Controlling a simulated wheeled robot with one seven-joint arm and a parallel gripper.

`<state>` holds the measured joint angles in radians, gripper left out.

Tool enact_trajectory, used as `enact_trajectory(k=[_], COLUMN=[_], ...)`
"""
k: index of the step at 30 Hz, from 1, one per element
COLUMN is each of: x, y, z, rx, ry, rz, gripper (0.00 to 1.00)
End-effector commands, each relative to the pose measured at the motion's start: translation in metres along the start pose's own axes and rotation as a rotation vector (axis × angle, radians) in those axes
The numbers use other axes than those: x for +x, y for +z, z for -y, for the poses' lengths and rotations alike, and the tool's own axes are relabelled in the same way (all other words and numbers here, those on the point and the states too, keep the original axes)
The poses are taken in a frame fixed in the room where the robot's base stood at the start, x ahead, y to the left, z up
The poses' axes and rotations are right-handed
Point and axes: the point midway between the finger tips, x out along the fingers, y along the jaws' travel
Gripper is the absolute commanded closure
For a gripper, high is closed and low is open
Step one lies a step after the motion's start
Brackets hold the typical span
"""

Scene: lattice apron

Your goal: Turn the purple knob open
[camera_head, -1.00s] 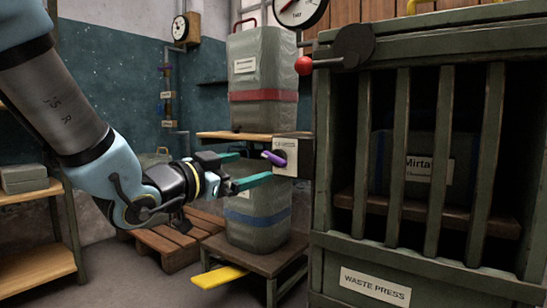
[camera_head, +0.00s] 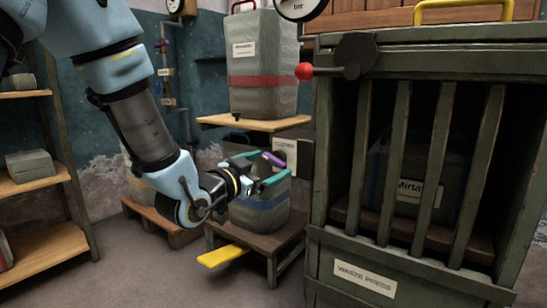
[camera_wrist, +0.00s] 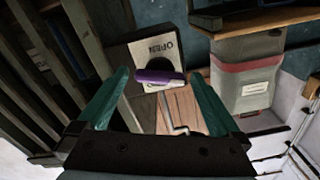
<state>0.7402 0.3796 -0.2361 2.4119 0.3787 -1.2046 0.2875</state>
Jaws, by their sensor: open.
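The purple knob (camera_head: 273,159) is a short bar on a pale labelled plate (camera_head: 287,149) beside the waste press. In the wrist view, the knob (camera_wrist: 158,76) lies across the lower part of the plate (camera_wrist: 155,54), whose lettering shows above it. My gripper (camera_head: 276,160) has teal fingers spread apart, one on each side of the knob in the picture. In the wrist view, the gripper (camera_wrist: 158,75) is open, with a gap between the knob and each finger. I cannot tell how deep the knob sits between the fingertips.
The green barred waste press (camera_head: 365,272) stands right, with a red-tipped lever (camera_head: 304,71). A grey container with a red band (camera_head: 262,80) stands on a wooden shelf (camera_head: 225,121); a blue-banded one (camera_head: 262,208) is below. A yellow pedal (camera_head: 222,256) sticks out low. Open floor lies left.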

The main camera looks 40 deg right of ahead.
Motion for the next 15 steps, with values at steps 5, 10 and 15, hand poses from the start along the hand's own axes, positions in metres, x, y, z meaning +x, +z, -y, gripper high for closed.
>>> enact_trajectory(k=[5,10,15], x=[0.021,0.027,0.027], y=[-0.001,0.0,0.0], z=[0.0,0.0,0.0], rx=[-0.001,-0.001,-0.001], ry=[0.002,0.001,0.0], rz=[0.0,0.0,0.0], gripper=[0.0,0.0,0.0])
